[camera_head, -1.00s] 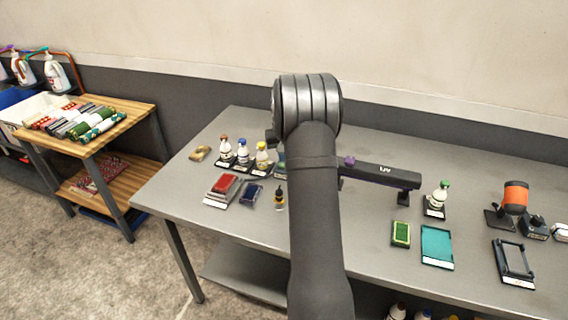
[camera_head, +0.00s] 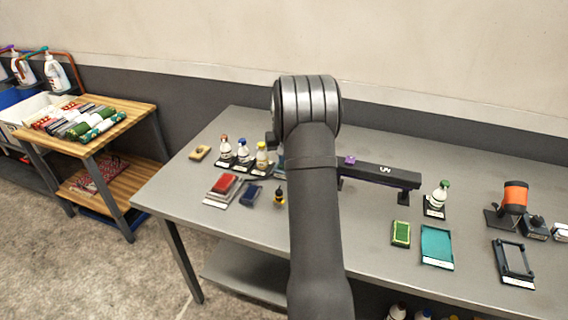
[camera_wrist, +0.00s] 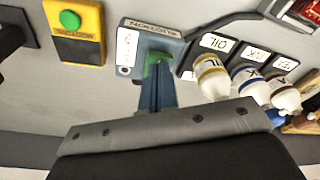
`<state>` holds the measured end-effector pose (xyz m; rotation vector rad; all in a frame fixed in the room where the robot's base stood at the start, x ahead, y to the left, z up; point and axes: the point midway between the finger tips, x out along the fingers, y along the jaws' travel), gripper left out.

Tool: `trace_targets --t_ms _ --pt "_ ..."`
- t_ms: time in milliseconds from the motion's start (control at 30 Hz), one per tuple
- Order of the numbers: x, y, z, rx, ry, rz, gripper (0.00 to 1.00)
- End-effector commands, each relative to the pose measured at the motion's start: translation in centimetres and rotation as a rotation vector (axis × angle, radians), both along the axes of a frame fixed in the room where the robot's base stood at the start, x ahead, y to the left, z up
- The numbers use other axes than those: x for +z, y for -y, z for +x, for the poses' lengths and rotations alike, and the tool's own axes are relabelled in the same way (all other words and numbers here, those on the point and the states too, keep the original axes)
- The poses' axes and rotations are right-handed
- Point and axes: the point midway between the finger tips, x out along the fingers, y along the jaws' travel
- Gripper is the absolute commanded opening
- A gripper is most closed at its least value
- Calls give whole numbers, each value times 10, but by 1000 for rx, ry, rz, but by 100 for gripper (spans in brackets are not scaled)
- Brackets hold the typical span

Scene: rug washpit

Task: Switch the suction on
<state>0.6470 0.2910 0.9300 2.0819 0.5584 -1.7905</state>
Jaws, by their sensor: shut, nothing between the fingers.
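A blue-grey box (camera_wrist: 177,47) with a white label, whose upside-down lettering seems to read SUCTION, is at the top middle of the wrist view. A green part (camera_wrist: 154,65) shows on its near side, probably its switch. My gripper (camera_wrist: 156,88) is shut and empty, its fingers reaching up to this green part. They overlap it in the view, and I cannot tell whether they touch it. In the head view only a sliver of a teal thing (camera_head: 280,164) shows beside my arm, which hides the gripper.
A yellow box with a green button (camera_wrist: 70,19) stands left of the blue-grey box in the wrist view. Labelled bottles (camera_wrist: 211,78) stand close on the right. In the head view, a black UV bar (camera_head: 380,175) lies right of my arm on the grey bench (camera_head: 340,250).

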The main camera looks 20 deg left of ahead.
Motion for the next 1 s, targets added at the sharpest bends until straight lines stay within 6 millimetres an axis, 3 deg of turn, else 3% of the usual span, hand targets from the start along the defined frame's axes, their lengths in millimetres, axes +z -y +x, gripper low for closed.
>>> trace_targets --t_ms 633,1000 --pt "-9 0 0 0 0 0 0" --pt "17 0 0 0 2 1 0"
